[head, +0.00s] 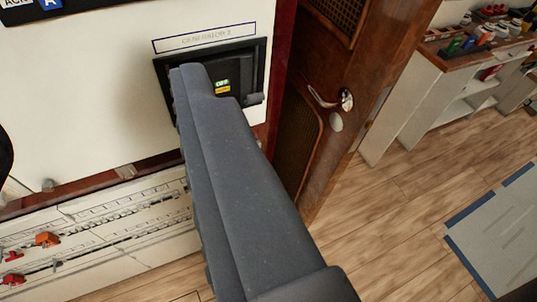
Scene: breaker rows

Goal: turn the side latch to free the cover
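A black-framed breaker panel (258,68) is set in the white wall under a label that seems to read "GENERATOR 2". Inside it is a small green and yellow marking (222,87). A small dark latch (254,99) sticks out at the panel's lower right side. My gripper (196,82), dark grey, reaches up from the bottom of the view. Its tip overlaps the left and middle of the panel and hides much of the cover there. The latch lies to the right of the tip, apart from it in the picture. Whether the tip touches the panel is unclear. I cannot see a gap between the fingers.
Below left is a white panel (90,255) with rows of breakers and several red and orange pieces. To the right is a brown wooden door (335,60) with a metal handle (346,100). White shelves (410,105) stand at the far right. The wooden floor (390,215) is mostly clear.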

